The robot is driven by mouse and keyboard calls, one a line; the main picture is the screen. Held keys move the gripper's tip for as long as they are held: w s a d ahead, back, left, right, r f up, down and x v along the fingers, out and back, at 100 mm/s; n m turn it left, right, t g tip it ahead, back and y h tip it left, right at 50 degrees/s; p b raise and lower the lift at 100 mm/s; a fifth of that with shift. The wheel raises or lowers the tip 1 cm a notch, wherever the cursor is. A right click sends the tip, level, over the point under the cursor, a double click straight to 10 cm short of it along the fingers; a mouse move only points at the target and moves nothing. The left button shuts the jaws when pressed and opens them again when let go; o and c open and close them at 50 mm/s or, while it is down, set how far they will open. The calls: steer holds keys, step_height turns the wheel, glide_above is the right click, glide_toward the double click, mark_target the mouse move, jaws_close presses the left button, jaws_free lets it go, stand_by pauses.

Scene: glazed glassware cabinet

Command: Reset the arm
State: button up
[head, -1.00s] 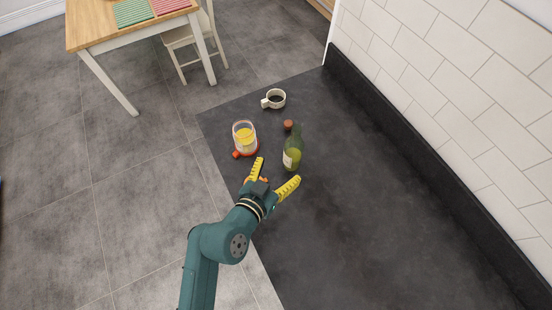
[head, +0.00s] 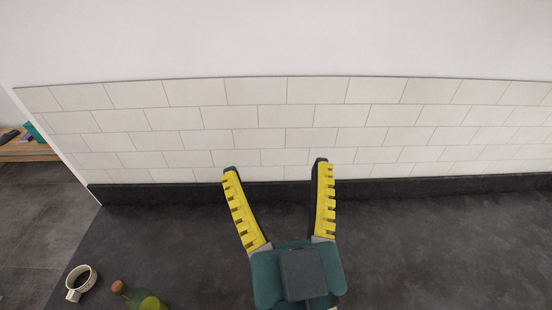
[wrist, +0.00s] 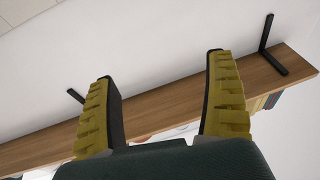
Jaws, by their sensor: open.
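My gripper (head: 275,168) is open and empty in the head view, raised in front of the tiled wall with its two yellow fingers spread. In the wrist view its fingers (wrist: 160,68) also stand apart with nothing between them. No object touches it in either view.
A dark counter (head: 420,245) runs below the tiled wall (head: 285,115). A white mug (head: 80,282) with dark liquid and a green bottle (head: 148,302), partly cut off, stand at the lower left. The wrist view shows a wooden shelf (wrist: 178,95) with black brackets on a white wall.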

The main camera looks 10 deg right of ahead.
steer(key=shift+t+h, duration=0.4)
steer(key=r, duration=0.1)
steer(key=s+d+r, duration=0.1)
steer(key=d+r, duration=0.1)
steer(key=shift+s+d+r, duration=0.1)
steer(key=shift+s+d, duration=0.15)
steer(key=shift+s, duration=0.1)
